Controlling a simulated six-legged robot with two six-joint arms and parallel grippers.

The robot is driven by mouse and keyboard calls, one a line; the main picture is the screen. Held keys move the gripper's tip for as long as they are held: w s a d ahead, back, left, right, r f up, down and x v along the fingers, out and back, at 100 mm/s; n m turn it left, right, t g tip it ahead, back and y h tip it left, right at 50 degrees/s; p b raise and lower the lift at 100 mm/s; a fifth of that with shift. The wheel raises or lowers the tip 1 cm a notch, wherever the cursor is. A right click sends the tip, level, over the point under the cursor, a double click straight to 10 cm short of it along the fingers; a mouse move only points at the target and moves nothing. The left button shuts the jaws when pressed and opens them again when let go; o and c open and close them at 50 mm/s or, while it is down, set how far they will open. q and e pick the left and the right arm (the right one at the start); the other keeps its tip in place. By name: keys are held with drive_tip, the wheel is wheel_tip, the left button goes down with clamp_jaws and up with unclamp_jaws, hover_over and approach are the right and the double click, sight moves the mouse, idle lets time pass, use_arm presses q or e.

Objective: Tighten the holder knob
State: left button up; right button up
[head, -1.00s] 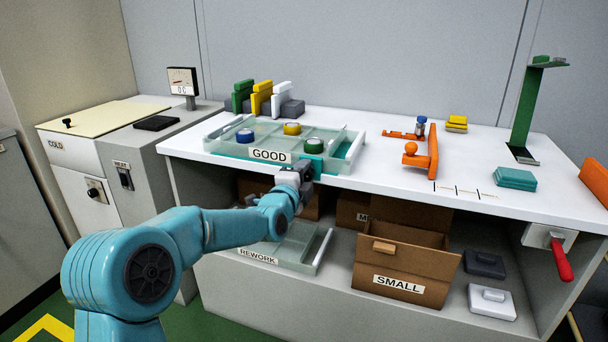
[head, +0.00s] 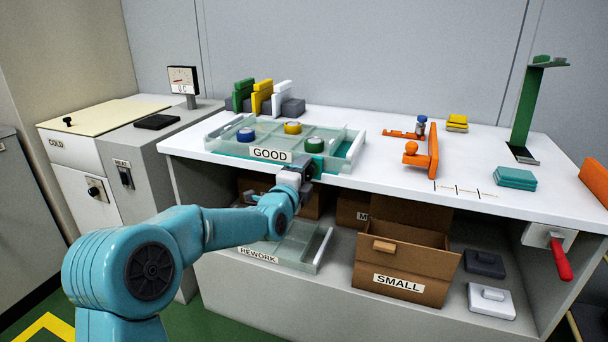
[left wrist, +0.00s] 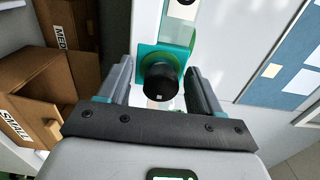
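A round black knob (left wrist: 161,84) with a small white mark stands out from a teal plate (left wrist: 152,55) in the left wrist view. My left gripper (left wrist: 159,72) is open, with one finger on each side of the knob and a visible gap on both sides. In the head view my left gripper (head: 308,172) is at the front edge of the bench, just below the tray marked GOOD (head: 268,154). It hides most of the knob and plate there. My right gripper is not in view.
An orange bracket with a ball knob (head: 411,148) stands on the bench to the right. Below are a REWORK tray (head: 290,262) and a cardboard box marked SMALL (head: 405,262). A red-handled lever (head: 562,260) is at the right. The bench middle is mostly clear.

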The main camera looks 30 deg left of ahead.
use_arm(q)
drive_tip(key=shift+d, duration=0.1)
drive_tip(key=p+v, duration=0.1)
drive_tip(key=v, duration=1.5)
